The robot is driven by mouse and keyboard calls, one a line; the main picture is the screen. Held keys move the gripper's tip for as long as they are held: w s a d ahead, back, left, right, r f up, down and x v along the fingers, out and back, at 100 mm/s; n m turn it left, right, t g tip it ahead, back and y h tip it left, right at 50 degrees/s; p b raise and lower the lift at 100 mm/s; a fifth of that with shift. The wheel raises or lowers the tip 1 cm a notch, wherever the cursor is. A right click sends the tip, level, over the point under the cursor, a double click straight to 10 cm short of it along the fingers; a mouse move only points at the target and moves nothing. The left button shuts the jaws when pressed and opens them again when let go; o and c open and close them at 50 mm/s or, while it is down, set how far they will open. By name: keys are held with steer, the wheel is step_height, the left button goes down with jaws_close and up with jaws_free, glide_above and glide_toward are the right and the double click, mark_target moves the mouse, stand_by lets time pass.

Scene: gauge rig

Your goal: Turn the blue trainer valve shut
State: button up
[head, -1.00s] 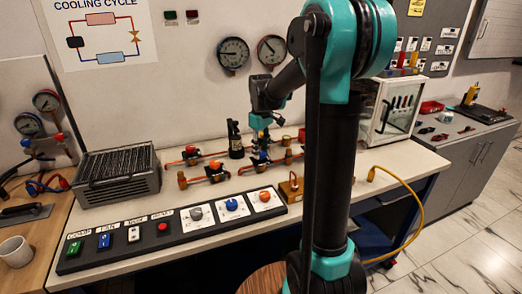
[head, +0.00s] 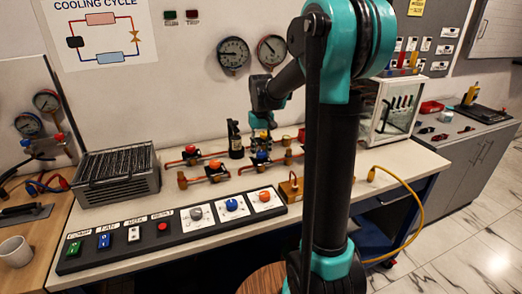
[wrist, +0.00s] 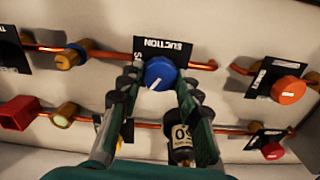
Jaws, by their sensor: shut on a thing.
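The blue trainer valve (wrist: 160,73) is a round blue knob with a white mark, beside a black label reading "SUCTION" on a copper pipe. In the wrist view the white mark slants to the lower left. My gripper (wrist: 158,77) has one finger on each side of the knob and is shut on it. In the head view my gripper (head: 262,139) reaches down over the bench valves, and the blue knob is mostly hidden below it.
An orange knob (wrist: 288,90) and a red knob (wrist: 273,151) are to the right in the wrist view. A black cylinder (head: 235,138) stands close to the left of my gripper. A switch panel (head: 170,240) lines the bench front.

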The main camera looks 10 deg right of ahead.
mark_target(261, 152)
steer(key=m, duration=0.5)
steer(key=shift+m, duration=0.3)
steer(key=m, duration=0.5)
steer(key=shift+m, duration=0.4)
steer(key=o, duration=1.2)
steer(key=shift+c, duration=0.2)
step_height(261, 152, up, 12)
